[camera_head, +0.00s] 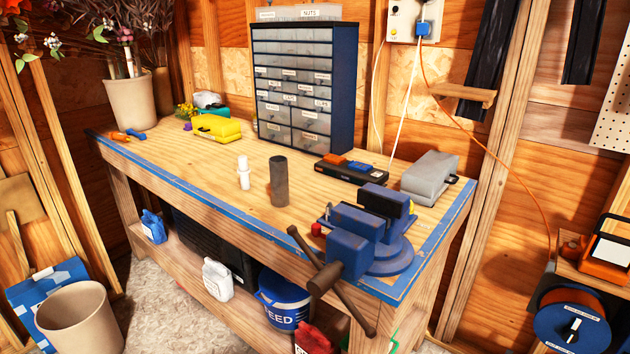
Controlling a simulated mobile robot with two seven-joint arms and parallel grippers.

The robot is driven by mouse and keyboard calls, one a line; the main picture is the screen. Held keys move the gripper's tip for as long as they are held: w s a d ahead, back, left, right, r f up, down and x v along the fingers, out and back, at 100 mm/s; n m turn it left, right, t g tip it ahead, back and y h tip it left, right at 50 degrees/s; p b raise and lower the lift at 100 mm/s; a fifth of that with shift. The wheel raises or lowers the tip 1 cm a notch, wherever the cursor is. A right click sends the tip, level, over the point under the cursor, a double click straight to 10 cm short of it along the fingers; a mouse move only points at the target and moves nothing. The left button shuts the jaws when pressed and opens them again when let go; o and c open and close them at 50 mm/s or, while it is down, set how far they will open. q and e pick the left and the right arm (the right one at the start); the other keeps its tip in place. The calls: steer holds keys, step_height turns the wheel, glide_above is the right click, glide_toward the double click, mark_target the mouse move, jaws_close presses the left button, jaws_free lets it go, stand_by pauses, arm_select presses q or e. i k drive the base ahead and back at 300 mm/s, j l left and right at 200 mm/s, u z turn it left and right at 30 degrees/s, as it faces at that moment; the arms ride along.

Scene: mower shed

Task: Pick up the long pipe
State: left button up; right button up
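Two upright cylinders stand apart on the wooden workbench (190,155). The taller one is a dark grey pipe (279,182) near the middle of the bench, behind and to the left of the blue vise. The shorter one is a slim white piece (243,173), stepped in width, just left of the grey pipe. The grey pipe looks like the longest pipe in view. Neither of my grippers shows in the head view, and nothing touches the pipes.
A blue vise (370,235) with a brown handle fills the bench's front right corner. A drawer cabinet (303,90) stands behind the pipes. A black box (352,168), a grey case (429,178) and a small red object (316,229) are nearby. Bench space left of the pipes is clear.

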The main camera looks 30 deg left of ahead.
mark_target(278, 164)
steer(key=j+z, duration=0.3)
steer(key=j, duration=0.15)
steer(key=j+z, duration=0.25)
steer(key=j, duration=0.65)
steer(key=k+j+z, duration=0.15)
steer(key=j, duration=0.3)
steer(key=k+j, duration=0.1)
steer(key=j, duration=0.4)
steer(key=k+j+z, duration=0.1)
steer(key=j, duration=0.35)
